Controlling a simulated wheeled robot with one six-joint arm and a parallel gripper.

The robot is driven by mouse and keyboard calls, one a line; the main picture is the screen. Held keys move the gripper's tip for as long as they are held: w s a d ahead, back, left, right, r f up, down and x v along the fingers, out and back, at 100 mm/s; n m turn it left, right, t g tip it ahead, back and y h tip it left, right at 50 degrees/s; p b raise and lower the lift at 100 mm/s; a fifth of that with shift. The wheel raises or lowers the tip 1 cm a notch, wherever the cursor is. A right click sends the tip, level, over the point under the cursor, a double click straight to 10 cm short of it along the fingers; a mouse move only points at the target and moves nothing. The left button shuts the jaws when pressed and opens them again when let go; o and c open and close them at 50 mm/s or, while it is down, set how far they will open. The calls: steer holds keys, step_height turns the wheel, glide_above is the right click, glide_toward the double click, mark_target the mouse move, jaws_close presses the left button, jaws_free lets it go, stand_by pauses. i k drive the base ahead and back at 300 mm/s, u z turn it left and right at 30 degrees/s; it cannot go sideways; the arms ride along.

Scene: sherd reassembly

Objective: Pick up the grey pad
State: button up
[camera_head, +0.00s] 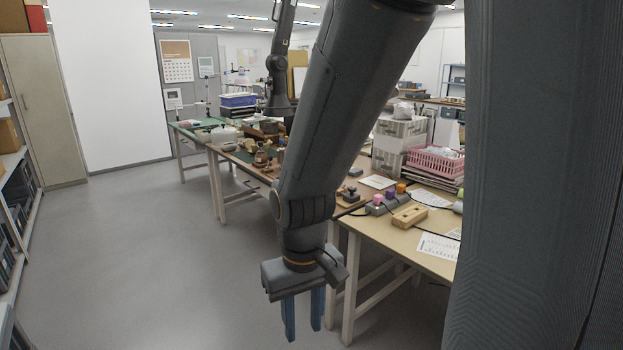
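My gripper (302,332) hangs pointing down in front of the tables, with its two blue fingers apart and nothing between them. It is over the floor, to the left of the near table's front edge. I cannot make out a grey pad for certain. A low grey block (377,210) lies on the near table (398,234), with pink, purple and orange pieces on or beside it. My arm hides part of the tables behind it.
A wooden block (409,216), paper sheets (437,246) and a pink basket (436,161) are on the tables at right. Brown pottery pieces (262,156) stand on the table further back. The floor (150,250) at left is clear. Shelves (18,200) line the left edge.

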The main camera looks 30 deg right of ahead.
mark_target(354, 173)
steer(key=u, duration=0.3)
steer(key=i, duration=2.7)
steer(key=z, duration=1.25)
steer(key=i, duration=1.25)
steer(key=z, duration=0.75)
